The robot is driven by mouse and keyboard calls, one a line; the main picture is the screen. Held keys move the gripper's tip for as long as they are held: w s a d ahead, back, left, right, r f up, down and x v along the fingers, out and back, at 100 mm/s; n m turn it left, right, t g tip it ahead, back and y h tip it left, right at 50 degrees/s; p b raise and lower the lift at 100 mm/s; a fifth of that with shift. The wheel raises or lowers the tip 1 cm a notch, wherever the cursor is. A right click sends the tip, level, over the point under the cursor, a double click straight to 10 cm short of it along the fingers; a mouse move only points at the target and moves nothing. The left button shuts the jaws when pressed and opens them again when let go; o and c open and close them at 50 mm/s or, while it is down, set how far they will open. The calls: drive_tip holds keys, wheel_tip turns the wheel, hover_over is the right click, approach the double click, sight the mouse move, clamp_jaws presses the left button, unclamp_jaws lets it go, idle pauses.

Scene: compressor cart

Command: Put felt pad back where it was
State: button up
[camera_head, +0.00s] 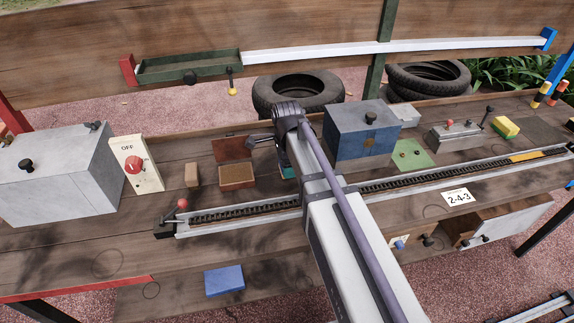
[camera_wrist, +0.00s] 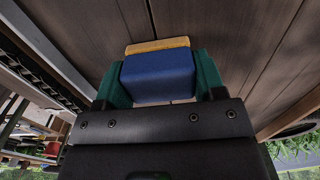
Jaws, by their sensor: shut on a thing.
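My gripper (camera_wrist: 159,72) has two green fingers shut on a blue block with a tan-yellow layer (camera_wrist: 158,76) at its far end. This may be the felt pad, but I cannot tell for sure. Bare wooden planks show beyond it in the wrist view. In the head view my gripper (camera_head: 288,172) is mostly behind my own arm, just right of a small open brown box (camera_head: 237,178), and the held block is hidden. A flat green square (camera_head: 412,153) and a dark flat patch (camera_head: 541,130) lie on the bench to the right.
A toothed rail (camera_head: 245,212) runs along the bench. A grey box (camera_head: 60,175), an OFF switch box (camera_head: 137,164) and a tan block (camera_head: 191,174) stand left. A blue-grey box (camera_head: 362,135) is close right. A blue block (camera_head: 224,280) lies on the front planks.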

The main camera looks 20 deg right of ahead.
drive_tip(key=o, duration=0.9)
drive_tip(key=shift+c, duration=0.2)
wheel_tip(320, 180, up, 13)
drive_tip(key=p, duration=1.3)
drive_tip(key=s+n, duration=1.4)
drive_tip(key=n, duration=0.4)
drive_tip(key=shift+s+f, duration=0.15)
drive_tip(key=shift+f, duration=0.25)
